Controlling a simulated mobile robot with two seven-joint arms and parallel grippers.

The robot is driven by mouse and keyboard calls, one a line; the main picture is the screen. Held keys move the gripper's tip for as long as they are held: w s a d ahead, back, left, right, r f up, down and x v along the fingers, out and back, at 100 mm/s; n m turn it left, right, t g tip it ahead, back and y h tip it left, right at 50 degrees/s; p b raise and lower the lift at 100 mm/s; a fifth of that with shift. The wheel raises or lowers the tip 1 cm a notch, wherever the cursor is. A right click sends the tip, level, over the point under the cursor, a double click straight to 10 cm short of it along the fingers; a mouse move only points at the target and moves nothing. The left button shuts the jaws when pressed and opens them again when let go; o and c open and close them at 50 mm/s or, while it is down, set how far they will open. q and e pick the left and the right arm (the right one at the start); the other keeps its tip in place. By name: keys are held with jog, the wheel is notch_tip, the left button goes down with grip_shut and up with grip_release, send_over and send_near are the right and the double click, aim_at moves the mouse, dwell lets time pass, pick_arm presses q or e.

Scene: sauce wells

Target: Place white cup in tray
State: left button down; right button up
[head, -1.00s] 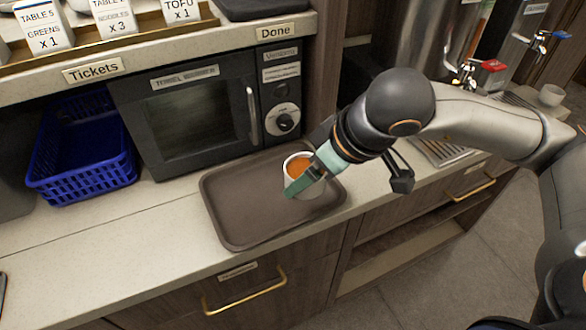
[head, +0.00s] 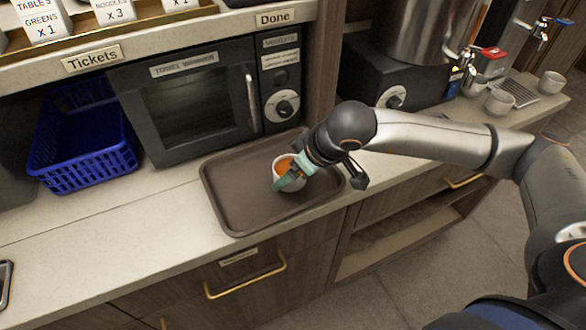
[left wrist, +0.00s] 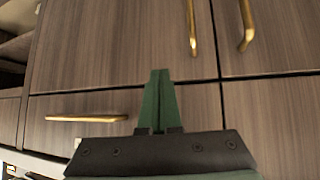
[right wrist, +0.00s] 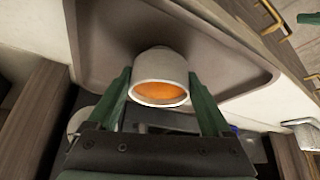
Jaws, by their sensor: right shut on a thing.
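The white cup (head: 288,184) holds an orange liquid and is at the right half of the brown tray (head: 226,218). My right gripper (head: 291,177) is shut on the cup, with its green fingers on both sides of it. In the right wrist view the cup (right wrist: 160,67) stands between the fingers, with the tray (right wrist: 105,35) behind it. I cannot tell whether the cup's base touches the tray. My left gripper (left wrist: 160,75) is shut and empty in front of wooden drawer fronts, outside the head view.
A black warmer (head: 190,105) stands right behind the tray. A blue basket (head: 82,150) is at its left. Several white cups, one of them here (head: 499,101), stand by the dispensers at the back right. The counter (head: 110,240) left of the tray is clear.

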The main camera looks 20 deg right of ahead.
jog(key=shift+f+b, duration=0.15)
jog(key=shift+b, duration=0.15)
jog(key=o, duration=1.5)
jog(key=shift+o, duration=0.2)
jog(key=shift+s+d+r, duration=0.1)
jog(key=shift+r, duration=0.45)
jog(key=v, duration=1.1)
jog(key=shift+r, duration=0.15)
jog(key=shift+s, duration=0.1)
